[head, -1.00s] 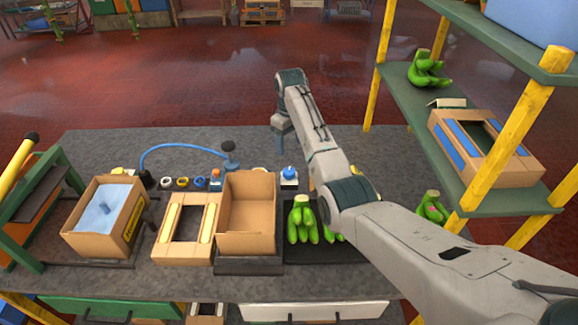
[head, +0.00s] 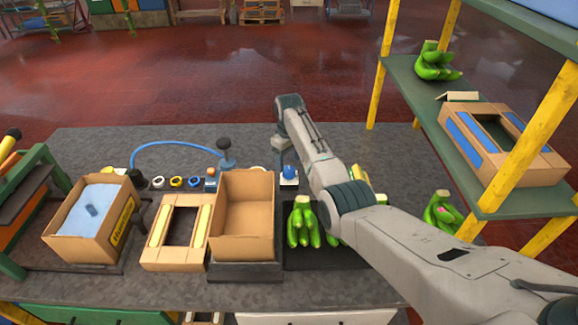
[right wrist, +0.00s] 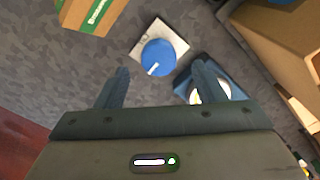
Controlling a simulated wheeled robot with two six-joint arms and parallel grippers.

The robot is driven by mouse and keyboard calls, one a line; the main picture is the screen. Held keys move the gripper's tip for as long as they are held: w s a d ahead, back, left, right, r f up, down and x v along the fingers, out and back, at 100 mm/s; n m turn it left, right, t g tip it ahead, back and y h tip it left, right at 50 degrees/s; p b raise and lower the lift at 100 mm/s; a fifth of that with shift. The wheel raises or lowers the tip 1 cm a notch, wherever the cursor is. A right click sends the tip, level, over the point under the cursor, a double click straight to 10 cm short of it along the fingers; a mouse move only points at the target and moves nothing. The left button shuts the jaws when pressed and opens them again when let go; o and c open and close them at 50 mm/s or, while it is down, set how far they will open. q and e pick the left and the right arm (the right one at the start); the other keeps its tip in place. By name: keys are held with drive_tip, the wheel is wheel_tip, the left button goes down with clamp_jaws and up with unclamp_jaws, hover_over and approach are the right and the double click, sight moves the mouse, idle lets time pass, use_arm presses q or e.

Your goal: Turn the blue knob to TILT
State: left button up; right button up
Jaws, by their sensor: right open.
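The blue knob (head: 289,172) sits on a small white plate on the grey table, right of the open cardboard box. In the right wrist view the knob (right wrist: 158,57) is round, with a white mark toward its lower left edge; its white plate (right wrist: 177,38) shows around it. No TILT label is readable. My right gripper (right wrist: 160,74) is open and empty, its two fingers apart on either side of the knob's near edge in the picture; contact cannot be told. In the head view the right gripper (head: 283,144) is just behind the knob, its fingers mostly hidden. My left gripper is not in view.
A dark-framed fixture (right wrist: 215,82) lies close to the knob, partly behind a finger. The open cardboard box (head: 243,215) stands left of the knob. Green bananas (head: 303,224) lie in front. A shelf with yellow posts (head: 506,140) rises at right. The table behind is bare.

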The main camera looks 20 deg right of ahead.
sight(289, 169)
wheel_tip(289, 169, down, 5)
drive_tip(key=shift+w+r, duration=0.15)
drive_tip(key=shift+r, duration=0.05)
drive_tip(key=c, duration=1)
